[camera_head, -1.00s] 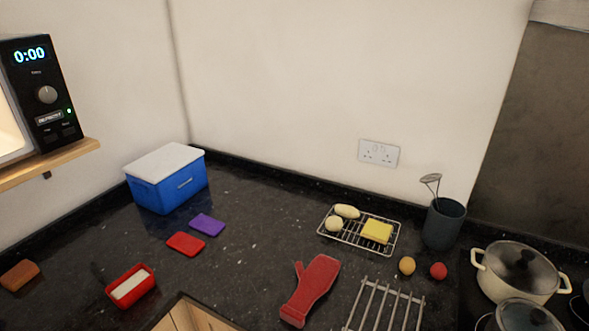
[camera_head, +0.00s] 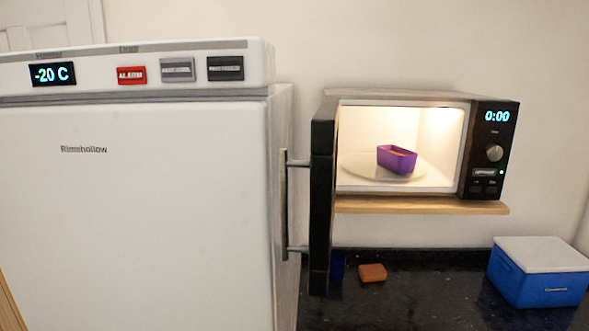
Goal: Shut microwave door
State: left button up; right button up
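The microwave (camera_head: 483,155) stands on a wooden wall shelf right of centre, its inside lit. Its door (camera_head: 321,190) is swung wide open on the left side and is seen nearly edge-on, with a metal handle (camera_head: 284,205) on its left face. Inside, a purple container (camera_head: 397,159) sits on the glass turntable (camera_head: 358,167). The display reads 0:00. Neither of my grippers is in view.
A white freezer (camera_head: 140,200) showing -20 C fills the left, close beside the open door and its handle. Below the shelf (camera_head: 420,206), the dark counter (camera_head: 430,295) holds a brown block (camera_head: 372,272) and a blue cool box (camera_head: 535,280) with a white lid.

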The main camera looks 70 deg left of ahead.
aim_at(322, 164)
jog(key=k+j+u, duration=0.1)
jog(key=u, duration=0.4)
jog(key=j+u, duration=0.45)
jog(key=u, duration=0.8)
jog(key=k+j+z, duration=0.1)
jog(key=k, duration=0.1)
